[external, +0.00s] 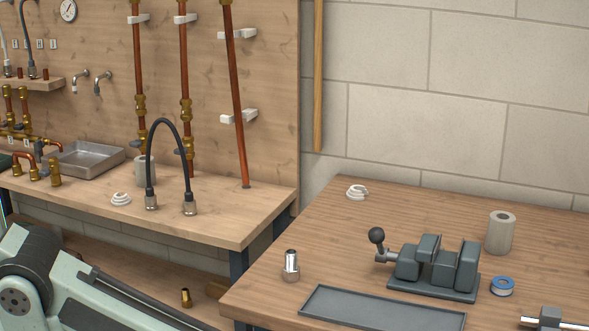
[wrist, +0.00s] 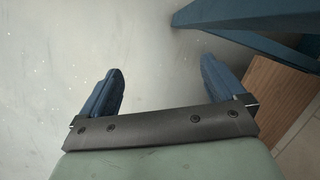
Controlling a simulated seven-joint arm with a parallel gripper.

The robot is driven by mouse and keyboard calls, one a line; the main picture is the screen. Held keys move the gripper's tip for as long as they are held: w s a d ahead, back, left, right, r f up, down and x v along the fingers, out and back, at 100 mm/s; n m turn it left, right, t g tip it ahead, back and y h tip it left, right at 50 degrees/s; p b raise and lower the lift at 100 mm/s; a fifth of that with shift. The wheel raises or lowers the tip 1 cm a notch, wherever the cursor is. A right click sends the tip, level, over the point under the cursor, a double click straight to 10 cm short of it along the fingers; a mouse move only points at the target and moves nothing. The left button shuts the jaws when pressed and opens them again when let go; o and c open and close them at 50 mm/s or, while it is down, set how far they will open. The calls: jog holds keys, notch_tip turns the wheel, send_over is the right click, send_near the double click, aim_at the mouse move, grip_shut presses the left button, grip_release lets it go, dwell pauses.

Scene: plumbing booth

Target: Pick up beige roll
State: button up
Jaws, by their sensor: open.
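A beige roll (external: 499,233) with a dark core hole stands upright on the right wooden table, behind and to the right of the grey vise. A second, similar beige-grey roll (external: 145,171) stands on the left bench, partly hidden behind the black hose. My gripper (wrist: 157,75) shows in the wrist view with its two blue fingers spread apart and nothing between them. It faces a pale floor, and no roll shows in that view. In the external view only part of my arm shows at the lower left; the gripper is out of that frame.
A curved black hose (external: 168,123) rises from the left bench. A blue table leg (wrist: 235,12) shows in the wrist view.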

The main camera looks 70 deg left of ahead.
jog(key=w+d+r+m+t, duration=0.1)
jog(key=w+d+r+t, duration=0.2)
jog(key=w+d+r, duration=0.7)
jog(key=w+d+r+m+t, duration=0.2)
jog(key=w+d+r, duration=0.4)
jog(key=w+d, duration=0.75)
jog(key=w+d+r+t+h, duration=0.1)
jog(key=w+d+r, duration=0.3)
jog(key=d+r, duration=0.5)
jog(key=w+d+r+t+h, duration=0.1)
jog(key=w+d+r+t, duration=0.15)
jog(key=d+r, duration=0.75)
jog(key=w+d+r+t+h, duration=0.1)
jog(key=w+d+r, duration=0.45)
jog(key=r, duration=0.65)
notch_tip(320, 180, up, 12)
jog(key=n+g, duration=0.7)
jog(key=n, duration=1.3)
send_over(503, 217)
jog(key=shift+y, duration=0.4)
jog(key=f, duration=0.8)
jog(key=shift+s+f, duration=0.1)
jog(key=shift+s, duration=0.2)
jog(key=shift+w+f, duration=0.2)
jog(key=shift+f, duration=1.2)
jog(key=shift+w+f, duration=0.15)
jog(key=shift+f, duration=1.2)
jog(key=c, duration=1.1)
